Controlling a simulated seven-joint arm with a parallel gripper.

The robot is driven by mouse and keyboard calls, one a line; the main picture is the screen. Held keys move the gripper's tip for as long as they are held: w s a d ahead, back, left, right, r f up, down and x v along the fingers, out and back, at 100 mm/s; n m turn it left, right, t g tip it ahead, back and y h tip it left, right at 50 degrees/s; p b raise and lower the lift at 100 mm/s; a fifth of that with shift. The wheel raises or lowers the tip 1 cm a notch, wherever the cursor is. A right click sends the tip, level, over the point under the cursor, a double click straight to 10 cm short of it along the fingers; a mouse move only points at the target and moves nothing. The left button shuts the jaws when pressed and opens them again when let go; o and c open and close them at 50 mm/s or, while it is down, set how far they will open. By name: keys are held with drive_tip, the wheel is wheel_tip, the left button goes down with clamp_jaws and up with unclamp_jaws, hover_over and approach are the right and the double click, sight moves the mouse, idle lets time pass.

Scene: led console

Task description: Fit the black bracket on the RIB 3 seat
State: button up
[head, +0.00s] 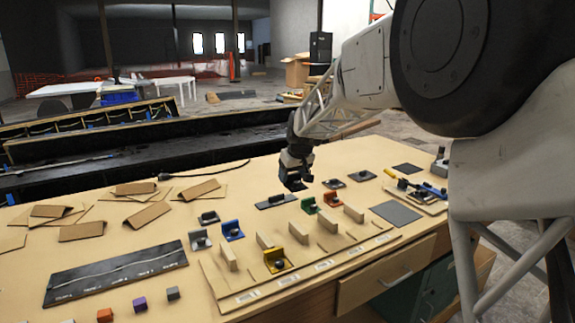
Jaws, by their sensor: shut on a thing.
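My gripper (294,181) hangs over the back middle of the workbench, pointing down. It is shut on a small dark piece that looks like the black bracket (293,184); the fingers and piece blend together, so its exact shape is unclear. The piece appears above the bench top. The light wood board (222,286) with several upright ribs (298,232) lies in front of it, toward the viewer. White labels (324,266) run along its front edge, too small to read, so I cannot tell which seat is RIB 3. A yellow bracket (276,260) sits at the board's left part.
Blue (232,230), grey (200,240), green (308,204) and red (330,197) brackets stand around the board. A dark bar (275,201) lies just below my gripper in the picture. A black panel (115,272), cardboard pieces (82,231) and small cubes (139,305) occupy the left.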

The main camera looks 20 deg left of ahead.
hover_over(305, 244)
drive_tip(key=d, duration=0.1)
wheel_tip(305, 244, down, 6)
drive_tip(key=shift+s+r, duration=0.2)
drive_tip(key=shift+s, duration=0.25)
drive_tip(key=shift+f, duration=0.2)
drive_tip(key=shift+f, duration=3.05)
drive_tip(key=shift+f, duration=1.15)
drive_tip(key=o, duration=1)
drive_tip(key=shift+o, duration=0.2)
drive_tip(key=v, duration=0.7)
drive_tip(key=shift+r, duration=0.35)
